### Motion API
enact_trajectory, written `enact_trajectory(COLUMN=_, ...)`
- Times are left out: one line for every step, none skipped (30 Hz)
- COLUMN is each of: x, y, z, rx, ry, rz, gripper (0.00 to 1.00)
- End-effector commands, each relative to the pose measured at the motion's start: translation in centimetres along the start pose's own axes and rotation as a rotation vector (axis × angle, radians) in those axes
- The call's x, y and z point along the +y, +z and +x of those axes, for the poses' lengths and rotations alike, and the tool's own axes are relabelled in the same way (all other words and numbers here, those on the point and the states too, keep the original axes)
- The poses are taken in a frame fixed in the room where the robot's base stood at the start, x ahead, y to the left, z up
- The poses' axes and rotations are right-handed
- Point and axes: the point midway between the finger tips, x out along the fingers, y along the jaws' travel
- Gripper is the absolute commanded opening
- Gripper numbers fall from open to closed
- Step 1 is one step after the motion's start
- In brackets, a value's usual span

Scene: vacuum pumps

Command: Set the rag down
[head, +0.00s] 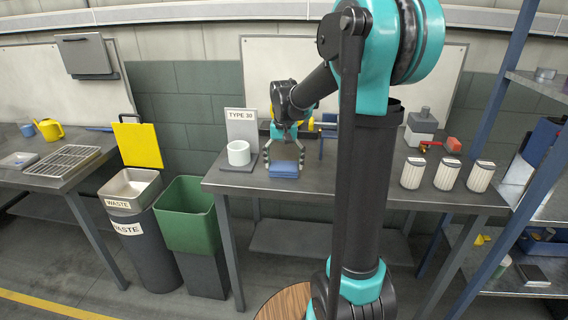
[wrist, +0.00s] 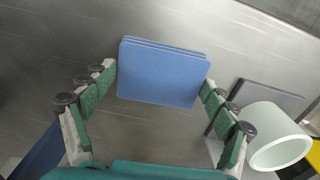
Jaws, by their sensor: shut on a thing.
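The rag (head: 284,170) is a blue folded stack of flat layers. It is near the front edge of the table (head: 330,187), to the right of the white cylinder. My gripper (head: 284,160) is shut on the rag. In the wrist view the rag (wrist: 163,75) sits between the two green-padded fingers of my gripper (wrist: 158,80), one at each side edge. The rag looks level and low over the grey tabletop (wrist: 60,40). I cannot tell whether its underside touches the table.
A white cylinder (head: 239,153) stands by the "TYPE 30" sign (head: 241,125), close to the rag. Several ribbed white filters (head: 446,174) stand at the right of the table. A waste bin (head: 131,190) and a green bin (head: 186,215) stand left of the table.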

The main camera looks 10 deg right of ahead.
Motion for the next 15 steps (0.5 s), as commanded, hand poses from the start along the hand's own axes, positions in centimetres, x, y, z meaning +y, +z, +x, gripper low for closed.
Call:
enact_trajectory(x=0.00, y=0.00, z=0.01, rx=0.000, ry=0.000, rz=0.000, gripper=0.89)
enact_trajectory(x=0.00, y=0.00, z=0.01, rx=0.000, ry=0.000, rz=0.000, gripper=0.93)
enact_trajectory(x=0.00, y=0.00, z=0.00, rx=0.000, ry=0.000, rz=0.000, gripper=0.98)
enact_trajectory(x=0.00, y=0.00, z=0.00, rx=0.000, ry=0.000, rz=0.000, gripper=1.00)
enact_trajectory(x=0.00, y=-0.01, z=0.00, rx=0.000, ry=0.000, rz=0.000, gripper=1.00)
enact_trajectory(x=0.00, y=-0.01, z=0.00, rx=0.000, ry=0.000, rz=0.000, gripper=1.00)
enact_trajectory(x=0.00, y=-0.01, z=0.00, rx=0.000, ry=0.000, rz=0.000, gripper=1.00)
enact_trajectory(x=0.00, y=-0.01, z=0.00, rx=0.000, ry=0.000, rz=0.000, gripper=1.00)
enact_trajectory(x=0.00, y=-0.01, z=-0.01, rx=0.000, ry=0.000, rz=0.000, gripper=1.00)
enact_trajectory(x=0.00, y=-0.01, z=-0.01, rx=0.000, ry=0.000, rz=0.000, gripper=1.00)
enact_trajectory(x=0.00, y=-0.01, z=-0.01, rx=0.000, ry=0.000, rz=0.000, gripper=1.00)
enact_trajectory(x=-0.01, y=-0.01, z=-0.01, rx=0.000, ry=0.000, rz=0.000, gripper=1.00)
enact_trajectory(x=0.00, y=-0.01, z=-0.02, rx=0.000, ry=0.000, rz=0.000, gripper=1.00)
enact_trajectory(x=-0.01, y=-0.01, z=-0.07, rx=0.000, ry=0.000, rz=0.000, gripper=1.00)
enact_trajectory(x=-0.01, y=-0.02, z=-0.20, rx=0.000, ry=0.000, rz=0.000, gripper=1.00)
